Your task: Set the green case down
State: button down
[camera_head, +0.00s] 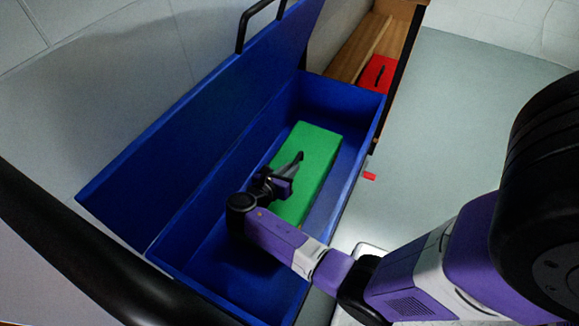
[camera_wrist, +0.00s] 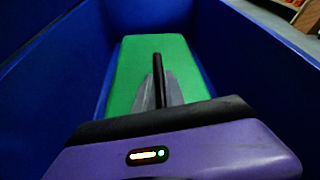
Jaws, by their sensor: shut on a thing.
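The green case (camera_head: 318,152) is a long box inside the blue open box (camera_head: 168,237). My gripper (camera_head: 298,157) is over the top of the green case, inside the blue box. In the wrist view the gripper (camera_wrist: 158,82) is shut on a thin dark upright piece on top of the green case (camera_wrist: 128,68), which looks like its handle. The blue walls (camera_wrist: 62,62) stand on both sides of the case. I cannot tell whether the case's underside touches the blue box's floor.
The blue box's lid (camera_head: 190,110) stands open at the left, with a dark handle (camera_head: 258,22) on its edge. A red case (camera_head: 377,74) with a dark handle sits in a wooden compartment (camera_head: 352,52) behind. A small red piece (camera_head: 369,176) is right of the blue box. Pale floor (camera_head: 450,120) at the right is clear.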

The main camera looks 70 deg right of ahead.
jog(key=shift+w+f, duration=0.1)
jog(key=shift+f, duration=0.6)
jog(key=c, duration=1.4)
grip_release()
jog(key=shift+f, duration=0.1)
jog(key=p+v, duration=0.5)
jog(key=v, duration=0.7)
